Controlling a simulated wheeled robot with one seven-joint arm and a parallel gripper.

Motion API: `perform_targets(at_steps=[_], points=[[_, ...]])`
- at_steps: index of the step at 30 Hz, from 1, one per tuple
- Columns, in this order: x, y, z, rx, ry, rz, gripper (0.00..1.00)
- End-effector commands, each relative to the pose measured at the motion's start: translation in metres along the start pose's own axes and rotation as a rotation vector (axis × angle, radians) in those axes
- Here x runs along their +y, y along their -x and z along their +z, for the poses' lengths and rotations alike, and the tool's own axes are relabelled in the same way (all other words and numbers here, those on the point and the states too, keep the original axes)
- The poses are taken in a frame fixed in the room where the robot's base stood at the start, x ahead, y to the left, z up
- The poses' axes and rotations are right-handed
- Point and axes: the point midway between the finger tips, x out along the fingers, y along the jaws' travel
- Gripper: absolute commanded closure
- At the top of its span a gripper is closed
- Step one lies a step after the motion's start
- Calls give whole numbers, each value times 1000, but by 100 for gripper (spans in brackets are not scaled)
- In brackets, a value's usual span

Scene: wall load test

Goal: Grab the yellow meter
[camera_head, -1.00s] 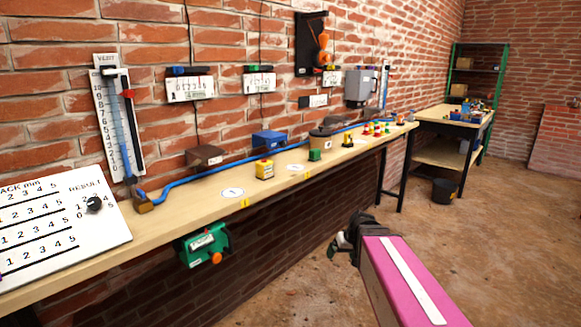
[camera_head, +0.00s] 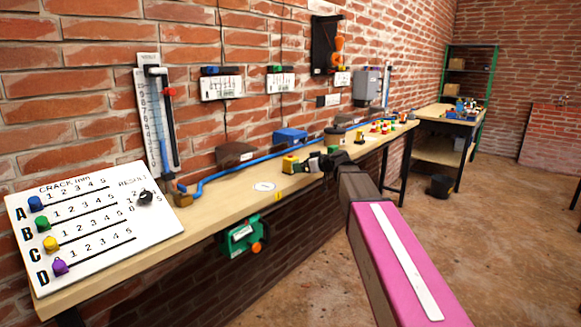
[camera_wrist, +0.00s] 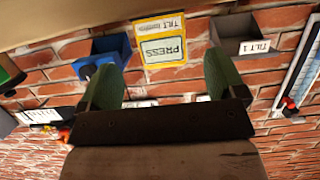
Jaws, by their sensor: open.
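The yellow meter (camera_head: 289,163) stands on the wooden bench (camera_head: 228,203) in the head view. In the wrist view the yellow meter (camera_wrist: 142,30) shows a greenish screen reading PRESS, upside down, and a label starting TILT. My gripper (camera_head: 311,162) is open just right of the meter in the head view, with its jaws partly hidden by my wrist. In the wrist view my gripper (camera_wrist: 164,70) has its two green-padded fingers apart, with the meter framed between and beyond them. I cannot tell if they touch it.
A blue bracket (camera_wrist: 104,58) and a dark TILT 1 bracket (camera_wrist: 237,35) flank the meter in the wrist view. A white CRACK board (camera_head: 95,225) lies at the bench's left. A green device (camera_head: 243,238) hangs below the bench edge. Open floor lies right of the bench.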

Motion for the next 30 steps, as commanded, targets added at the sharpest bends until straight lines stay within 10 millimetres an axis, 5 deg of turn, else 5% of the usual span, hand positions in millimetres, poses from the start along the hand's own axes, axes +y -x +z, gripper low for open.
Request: perform_targets(at_steps=[19,27,28,30], points=[[-1,-73,0,-2,-1,-1,11],[-2,-78,1,-2,-1,0,11],[-2,-78,1,-2,-1,0,14],[-2,-78,1,-2,-1,0,37]])
